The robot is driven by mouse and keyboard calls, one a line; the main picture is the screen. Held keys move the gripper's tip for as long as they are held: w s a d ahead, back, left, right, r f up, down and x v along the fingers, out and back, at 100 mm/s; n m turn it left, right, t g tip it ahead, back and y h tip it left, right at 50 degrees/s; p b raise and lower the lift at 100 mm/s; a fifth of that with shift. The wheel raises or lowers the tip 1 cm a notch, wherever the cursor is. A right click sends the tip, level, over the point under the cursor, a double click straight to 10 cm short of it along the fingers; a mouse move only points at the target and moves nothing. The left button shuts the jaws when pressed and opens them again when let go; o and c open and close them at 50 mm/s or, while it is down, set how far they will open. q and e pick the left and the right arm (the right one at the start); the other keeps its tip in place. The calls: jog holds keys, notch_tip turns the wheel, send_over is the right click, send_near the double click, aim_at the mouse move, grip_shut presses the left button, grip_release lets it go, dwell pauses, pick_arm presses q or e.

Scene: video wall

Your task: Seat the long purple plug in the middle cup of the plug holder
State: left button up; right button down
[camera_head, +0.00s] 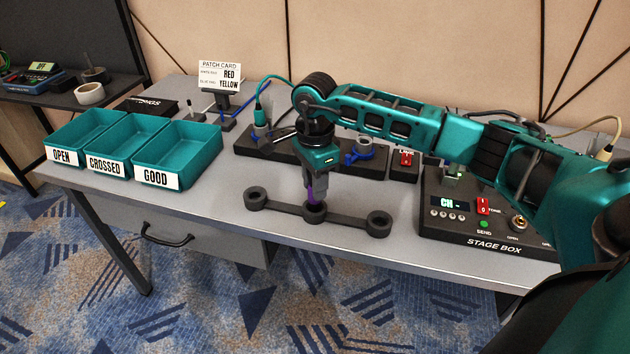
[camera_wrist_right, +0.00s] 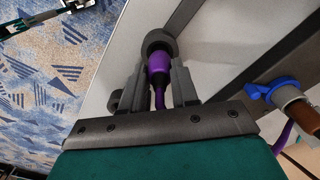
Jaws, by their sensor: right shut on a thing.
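The plug holder is a dark bar with three round cups; its bare arm (camera_head: 345,217) lies near the table's front edge. My right gripper (camera_head: 312,180) points down above the middle cup (camera_head: 314,212). It is shut on the long purple plug (camera_head: 310,194), which stands roughly upright with its lower end at the middle cup. In the right wrist view the plug (camera_wrist_right: 158,66) sits between the fingers (camera_wrist_right: 160,88), its far end against or inside the cup ring (camera_wrist_right: 158,42). How deep it reaches is hidden. The left cup (camera_head: 255,195) and right cup (camera_head: 379,223) look empty.
Behind the holder is a dark rack (camera_head: 258,146) with a blue-collared part (camera_head: 360,150). The stage box (camera_head: 480,222) stands to the right. Teal trays, including the GOOD tray (camera_head: 178,155), stand left. The table (camera_head: 220,200) is clear between trays and holder.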

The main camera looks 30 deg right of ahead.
pick_arm(q)
jog(key=shift+f, duration=0.35)
pick_arm(e)
jog(key=shift+f, duration=0.4)
pick_arm(q)
jog(key=shift+f+b, duration=0.2)
jog(key=shift+b, duration=0.25)
pick_arm(e)
jog(key=shift+f, duration=0.3)
jog(key=c, duration=0.8)
grip_release()
pick_arm(q)
jog(key=r, duration=0.2)
jog(key=d+p, duration=0.1)
jog(key=shift+w+r, duration=0.35)
jog(key=shift+r, duration=0.05)
pick_arm(e)
notch_tip(320, 180, up, 13)
